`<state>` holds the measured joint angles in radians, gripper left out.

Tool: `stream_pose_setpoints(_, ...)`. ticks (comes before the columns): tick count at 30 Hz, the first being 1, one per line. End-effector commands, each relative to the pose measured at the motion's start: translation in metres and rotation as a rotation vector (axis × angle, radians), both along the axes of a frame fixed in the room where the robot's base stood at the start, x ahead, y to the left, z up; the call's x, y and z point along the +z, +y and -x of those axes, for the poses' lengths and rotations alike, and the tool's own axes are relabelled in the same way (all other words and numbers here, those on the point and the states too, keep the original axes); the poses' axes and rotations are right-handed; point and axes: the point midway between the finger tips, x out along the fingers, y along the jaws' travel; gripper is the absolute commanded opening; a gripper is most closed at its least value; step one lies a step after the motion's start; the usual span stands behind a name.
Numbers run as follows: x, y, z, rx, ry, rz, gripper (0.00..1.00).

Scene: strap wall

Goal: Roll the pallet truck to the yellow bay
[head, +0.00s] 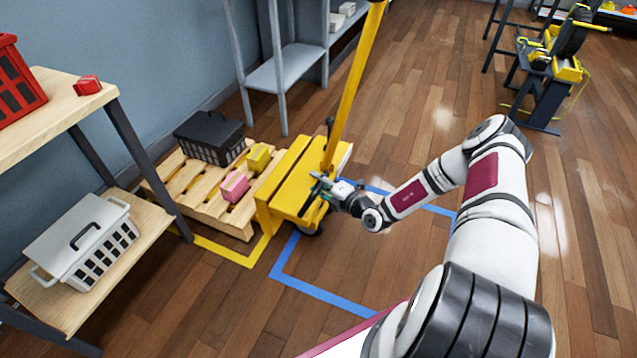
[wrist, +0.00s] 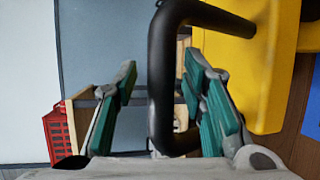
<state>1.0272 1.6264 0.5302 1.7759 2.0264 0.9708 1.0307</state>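The yellow pallet truck (head: 296,172) stands beside the wooden pallet (head: 228,216), its tall yellow pole rising out of the top of the head view. The yellow floor outline (head: 225,252) runs around the pallet's front and meets the truck's left side. The blue floor outline (head: 320,291) lies at the truck's right and front. My gripper (head: 322,186) is at the truck's near face. In the wrist view its fingers (wrist: 162,75) stand apart on either side of a black bar handle (wrist: 162,95), with a gap at the left finger.
On the pallet are a black crate (head: 210,138), a pink block (head: 234,187) and a yellow block (head: 258,158). A wooden shelf (head: 75,110) with a white crate (head: 85,240) stands at left. A grey rack (head: 285,75) stands behind.

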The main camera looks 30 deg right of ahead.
Motion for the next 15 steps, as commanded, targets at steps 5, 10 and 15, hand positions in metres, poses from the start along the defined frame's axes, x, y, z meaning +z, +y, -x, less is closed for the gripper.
stream_pose_setpoints(5,0.002,-0.005,0.011,-0.002,0.000,0.002,0.38)
stream_pose_setpoints(10,0.007,-0.014,0.040,-0.002,0.002,0.000,0.38)
stream_pose_setpoints(15,0.013,-0.024,0.073,-0.001,0.002,0.000,0.38)
